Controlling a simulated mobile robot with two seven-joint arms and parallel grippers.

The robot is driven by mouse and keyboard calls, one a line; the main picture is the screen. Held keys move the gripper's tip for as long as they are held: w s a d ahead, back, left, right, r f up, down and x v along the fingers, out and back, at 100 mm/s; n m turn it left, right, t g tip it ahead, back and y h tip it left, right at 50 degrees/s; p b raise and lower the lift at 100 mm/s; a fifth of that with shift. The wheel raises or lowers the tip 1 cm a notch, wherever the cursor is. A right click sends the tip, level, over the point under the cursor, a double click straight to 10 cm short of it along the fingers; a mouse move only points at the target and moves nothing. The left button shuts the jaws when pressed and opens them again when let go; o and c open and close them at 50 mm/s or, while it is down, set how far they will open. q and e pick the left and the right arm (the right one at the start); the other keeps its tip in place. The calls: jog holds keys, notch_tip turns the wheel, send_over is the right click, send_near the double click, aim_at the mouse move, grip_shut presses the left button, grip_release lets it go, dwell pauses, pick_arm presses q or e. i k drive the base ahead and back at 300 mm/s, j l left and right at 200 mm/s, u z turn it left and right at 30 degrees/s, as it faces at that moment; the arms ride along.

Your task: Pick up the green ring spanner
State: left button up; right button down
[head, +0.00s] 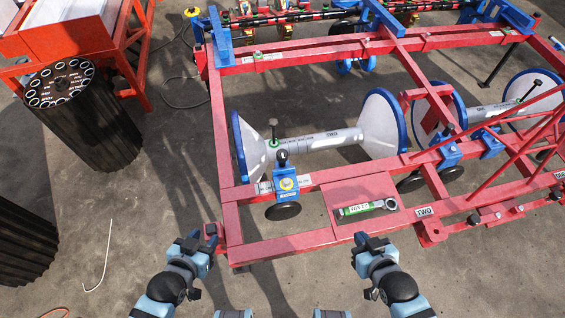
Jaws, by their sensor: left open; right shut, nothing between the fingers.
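The green ring spanner (366,207) lies on a flat red plate (345,192) of the planter frame, its green handle to the left and its silver ring end to the right. My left gripper (205,238) is open and empty, close to the near left corner of the red frame. My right gripper (367,239) is shut and empty, just in front of the frame's near beam and below the spanner in the picture. It does not touch the spanner. Nothing covers the spanner.
The red planter frame (270,248) spans the middle and right, with white and blue cones (378,125) behind the plate. A blue bracket with a black knob (284,184) stands left of the plate. Dark ribbed cylinders (90,130) stand at left. Floor between is mostly clear.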

aim_at(364, 207)
jog(key=z, duration=1.1)
jog(key=k+j+u, duration=0.25)
jog(key=j, duration=0.3)
jog(key=j+u, duration=0.35)
jog(key=j, duration=0.9)
